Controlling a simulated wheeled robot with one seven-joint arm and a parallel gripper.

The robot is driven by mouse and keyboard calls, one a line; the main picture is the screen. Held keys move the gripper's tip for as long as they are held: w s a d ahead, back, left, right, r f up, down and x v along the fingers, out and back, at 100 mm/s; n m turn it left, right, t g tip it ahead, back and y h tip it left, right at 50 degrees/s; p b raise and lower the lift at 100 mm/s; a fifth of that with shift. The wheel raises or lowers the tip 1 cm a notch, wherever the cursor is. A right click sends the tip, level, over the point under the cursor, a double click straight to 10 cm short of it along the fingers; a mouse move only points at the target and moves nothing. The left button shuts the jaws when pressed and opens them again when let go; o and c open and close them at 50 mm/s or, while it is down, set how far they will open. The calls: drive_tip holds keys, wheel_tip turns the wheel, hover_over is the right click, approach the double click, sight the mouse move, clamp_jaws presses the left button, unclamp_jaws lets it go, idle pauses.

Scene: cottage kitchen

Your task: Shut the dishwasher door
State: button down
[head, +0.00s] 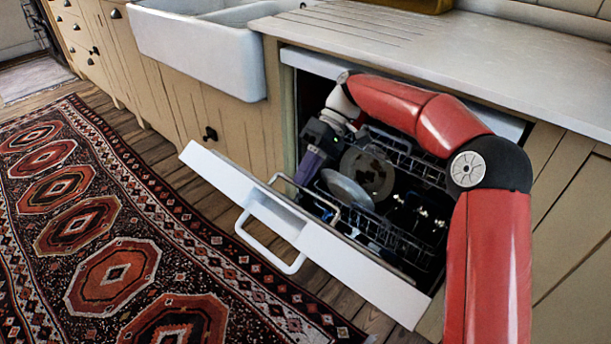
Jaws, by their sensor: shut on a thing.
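The white dishwasher door (350,262) is tilted partway open, with a white bar handle (270,246) on its outer side. The dishwasher's wire rack (412,240) shows behind it, holding a pale plate (347,189), a clear round dish (367,173) and several small items. My gripper (305,174) reaches in from above, at the left part of the opening behind the door. It points down, beside the plate and near the rack's front edge. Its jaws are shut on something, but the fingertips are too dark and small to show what. I cannot tell whether it touches the door.
A pale countertop (470,55) lies over the dishwasher, with a white sink (195,50) to its left. Beige cabinets (170,95) with dark knobs stand on both sides. A red patterned rug (110,240) covers much of the wooden floor in front of the door.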

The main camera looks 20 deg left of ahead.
drive_tip(key=shift+w+d+f, duration=0.4)
drive_tip(key=shift+w+f, duration=0.1)
drive_tip(key=shift+f, duration=0.2)
drive_tip(key=c, duration=1.5)
unclamp_jaws()
drive_tip(key=shift+w, duration=0.1)
drive_tip(key=shift+a+r, duration=0.1)
